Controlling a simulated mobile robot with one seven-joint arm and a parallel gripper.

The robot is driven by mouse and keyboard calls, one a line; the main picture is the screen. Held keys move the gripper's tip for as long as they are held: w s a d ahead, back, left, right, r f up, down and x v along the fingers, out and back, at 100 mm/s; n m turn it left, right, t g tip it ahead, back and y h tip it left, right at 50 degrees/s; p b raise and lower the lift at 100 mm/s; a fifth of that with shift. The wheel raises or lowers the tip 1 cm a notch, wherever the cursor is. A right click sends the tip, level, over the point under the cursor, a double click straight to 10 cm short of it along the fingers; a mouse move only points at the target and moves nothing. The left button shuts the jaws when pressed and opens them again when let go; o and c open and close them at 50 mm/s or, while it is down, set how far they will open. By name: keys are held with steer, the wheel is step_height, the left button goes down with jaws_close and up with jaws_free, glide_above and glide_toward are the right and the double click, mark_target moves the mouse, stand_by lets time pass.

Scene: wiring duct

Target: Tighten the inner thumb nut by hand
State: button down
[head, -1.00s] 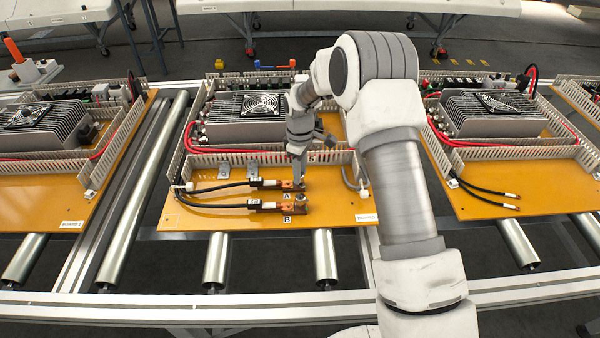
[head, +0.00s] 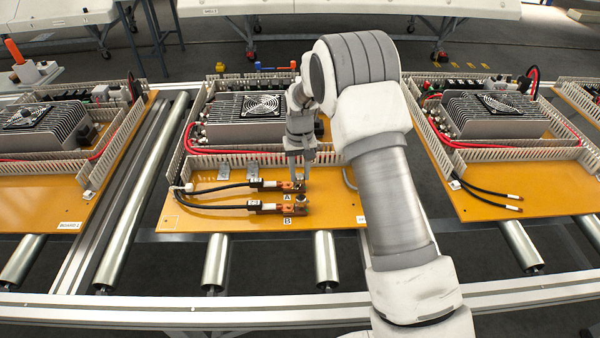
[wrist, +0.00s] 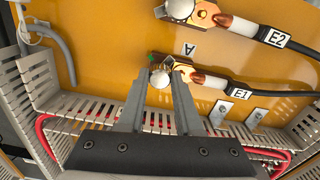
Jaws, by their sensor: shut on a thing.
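The inner thumb nut (wrist: 159,79) is a silver knob on terminal A, on the copper lug of the black cable E1 (wrist: 238,92). My gripper (wrist: 158,76) points down over it, with its two grey fingers on either side of the nut, shut on it. In the head view my gripper (head: 299,178) stands at terminal A, and its fingers hide most of the nut. The outer thumb nut (wrist: 181,8) sits on terminal B, on the lug of cable E2 (wrist: 275,38); it also shows in the head view (head: 301,198), clear of my gripper.
The orange board (head: 230,221) lies on the roller conveyor. A slotted duct wall (head: 225,158) runs just behind the terminals, with a finned heatsink (head: 240,130) and red cables beyond. A grey cable loop (wrist: 50,38) lies beside terminal A. The board front is clear.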

steer(key=m, duration=0.4)
steer(key=shift+w+a+r+m, duration=0.1)
steer(key=shift+w+r+m, duration=0.1)
steer(key=shift+r+m, duration=0.1)
steer(key=m, duration=0.4)
steer(key=shift+m+p, duration=0.3)
steer(key=shift+p, duration=0.05)
steer(key=m, duration=0.4)
steer(key=shift+a+p, duration=0.1)
steer(key=shift+p, duration=0.3)
steer(key=shift+w+m+p, duration=0.1)
steer(key=shift+m+p, duration=0.25)
steer(key=shift+m, duration=1.65)
steer(key=c, duration=0.8)
jaws_free()
steer(key=shift+o, duration=1.1)
steer(key=shift+f, duration=0.15)
